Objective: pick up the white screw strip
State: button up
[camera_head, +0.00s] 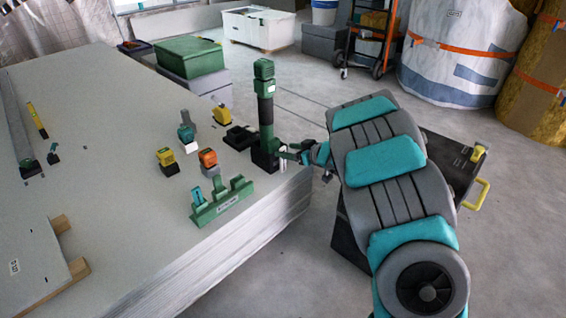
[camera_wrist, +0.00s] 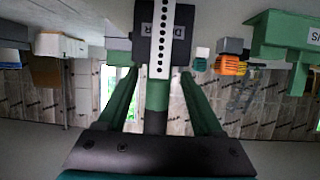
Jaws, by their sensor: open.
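The white screw strip (camera_wrist: 163,38), a narrow band with a row of dark holes, shows at the top middle of the wrist view, in front of a dark lettered block (camera_wrist: 178,32). I see no contact with the strip. In the head view my gripper (camera_head: 288,152) is low beside the black foot of an upright green and black tool (camera_head: 265,105) at the panel stack's corner.
The tool's shaft (camera_wrist: 157,95) runs between my fingers in the wrist view. A green rack (camera_head: 221,204), an orange-topped block (camera_head: 208,158) and yellow-topped blocks (camera_head: 167,157) stand nearby on the panel stack (camera_head: 110,240). Open floor (camera_head: 300,270) lies right of the stack.

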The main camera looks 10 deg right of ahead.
jog(key=shift+x, duration=0.8)
grip_shut()
